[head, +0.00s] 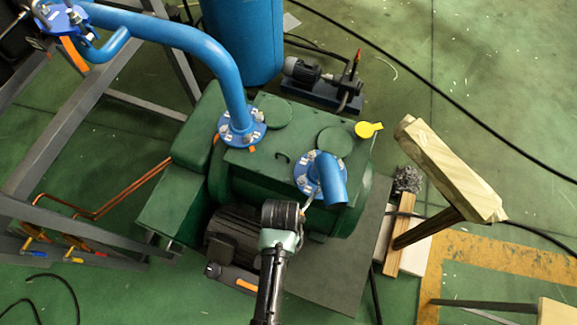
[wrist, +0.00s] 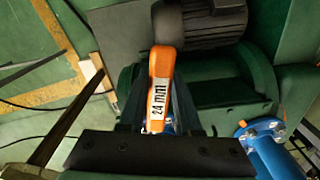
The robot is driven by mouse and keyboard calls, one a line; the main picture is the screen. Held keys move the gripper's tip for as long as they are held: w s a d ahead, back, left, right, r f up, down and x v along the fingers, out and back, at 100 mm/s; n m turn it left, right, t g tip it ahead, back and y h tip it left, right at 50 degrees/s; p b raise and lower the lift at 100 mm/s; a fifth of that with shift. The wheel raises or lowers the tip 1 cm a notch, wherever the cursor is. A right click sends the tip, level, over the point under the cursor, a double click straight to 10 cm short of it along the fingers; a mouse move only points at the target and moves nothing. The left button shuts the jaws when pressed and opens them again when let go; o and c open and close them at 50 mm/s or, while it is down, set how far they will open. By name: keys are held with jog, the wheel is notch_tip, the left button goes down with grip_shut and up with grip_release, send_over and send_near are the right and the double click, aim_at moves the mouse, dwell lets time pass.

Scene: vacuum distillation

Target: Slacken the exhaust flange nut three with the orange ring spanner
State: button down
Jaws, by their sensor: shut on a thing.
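The orange ring spanner (wrist: 160,80), labelled 24 mm, is gripped between the two fingers of my gripper (wrist: 157,115) in the wrist view. Its lower end is hidden behind the gripper's dark front bar. In the head view my gripper (head: 300,212) is just below a blue flange (head: 306,178) with a short blue elbow on the green pump. A small part of the spanner (head: 307,203) shows there, close to the flange's lower edge. Several bolts sit around this flange; which is nut three, and whether the ring is on a nut, I cannot tell.
A second blue flange (head: 241,128) carries a long blue pipe (head: 229,75). A yellow-topped part (head: 368,129) stands at the pump's right corner. A dark motor (head: 236,235) lies left of my arm. A wooden beam (head: 455,170) stands at right. Grey frame bars are at left.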

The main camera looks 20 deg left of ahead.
jog(key=shift+w+d+r+m, duration=0.4)
jog(key=shift+w+d+r, duration=0.2)
jog(key=shift+w+r, duration=0.1)
jog(key=shift+d, duration=0.1)
notch_tip(320, 180, down, 2)
jog(key=shift+f+b, duration=0.2)
jog(key=shift+b, duration=1)
jog(key=shift+s+f+b, duration=0.1)
jog(key=shift+f+b, duration=0.8)
jog(key=shift+b, duration=0.05)
jog(key=shift+s+p, duration=0.15)
jog(key=shift+p, duration=0.4)
jog(key=shift+f+b, duration=1)
jog(key=shift+f, duration=0.7)
